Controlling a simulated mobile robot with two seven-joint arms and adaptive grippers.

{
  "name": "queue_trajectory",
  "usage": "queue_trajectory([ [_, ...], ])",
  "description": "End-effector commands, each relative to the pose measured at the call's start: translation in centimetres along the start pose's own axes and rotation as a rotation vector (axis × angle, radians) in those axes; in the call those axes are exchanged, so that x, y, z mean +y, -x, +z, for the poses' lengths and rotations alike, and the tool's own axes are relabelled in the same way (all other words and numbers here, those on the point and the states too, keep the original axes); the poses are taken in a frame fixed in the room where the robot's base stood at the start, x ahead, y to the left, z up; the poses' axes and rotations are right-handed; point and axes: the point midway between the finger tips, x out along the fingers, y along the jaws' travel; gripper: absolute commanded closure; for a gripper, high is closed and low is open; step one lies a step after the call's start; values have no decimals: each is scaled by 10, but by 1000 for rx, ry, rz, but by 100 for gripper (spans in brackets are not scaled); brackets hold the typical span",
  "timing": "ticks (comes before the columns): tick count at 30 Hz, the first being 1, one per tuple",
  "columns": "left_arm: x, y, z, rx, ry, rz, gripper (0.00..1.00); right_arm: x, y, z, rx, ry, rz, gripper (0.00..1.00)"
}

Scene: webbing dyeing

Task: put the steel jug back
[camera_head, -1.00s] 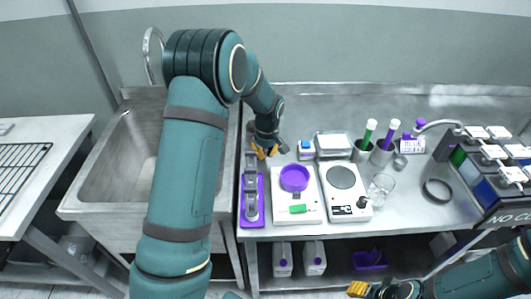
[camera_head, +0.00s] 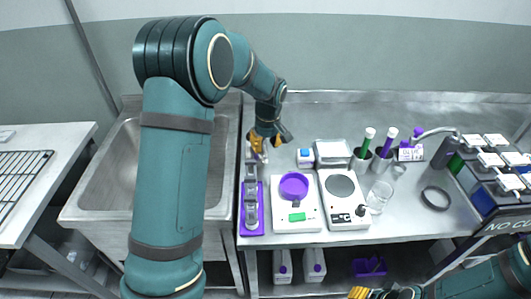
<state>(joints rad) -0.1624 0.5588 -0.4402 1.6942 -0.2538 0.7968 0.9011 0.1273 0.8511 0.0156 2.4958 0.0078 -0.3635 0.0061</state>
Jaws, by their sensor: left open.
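My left gripper (camera_head: 258,145) reaches over the bench's left part. Its yellow fingertips are open and point down, just behind a purple tray (camera_head: 251,228). Grey metal-looking pieces (camera_head: 250,190) stand in a row on and behind this tray. They are small and partly hidden by the gripper, and I cannot tell for certain which is the steel jug. I see nothing clearly held. My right gripper (camera_head: 372,292) shows at the bottom edge with yellow tips, partly cut off, and its opening cannot be made out.
A sink (camera_head: 105,185) lies left of the bench. A scale with a purple bowl (camera_head: 294,186), a hotplate (camera_head: 340,187), a clear beaker (camera_head: 379,195), holders with a green marker (camera_head: 366,142) and purple marker (camera_head: 388,142), and a dark ring (camera_head: 436,198) occupy the bench. The front right is fairly clear.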

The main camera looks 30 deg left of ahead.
Motion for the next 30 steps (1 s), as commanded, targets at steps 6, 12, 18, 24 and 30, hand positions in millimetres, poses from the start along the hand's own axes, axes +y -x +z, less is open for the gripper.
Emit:
queue_trajectory([
  [6, 0, 31, 0, 1, 0, 2, 66, -2, 4, -2, 4, -1, 0, 53],
  [12, 0, 38, 0, 0, 1, 0, 66, -2, 5, -2, 5, -2, 1, 53],
  [18, 0, 38, 0, 0, 1, 0, 66, -2, 4, -2, 5, -1, 1, 53],
  [24, 0, 38, 0, 0, 0, 0, 66, -2, 4, -2, 5, -1, 0, 53],
  [30, 0, 53, -2, 0, 0, 0, 66, -7, 20, -5, 7, -2, -1, 53],
])
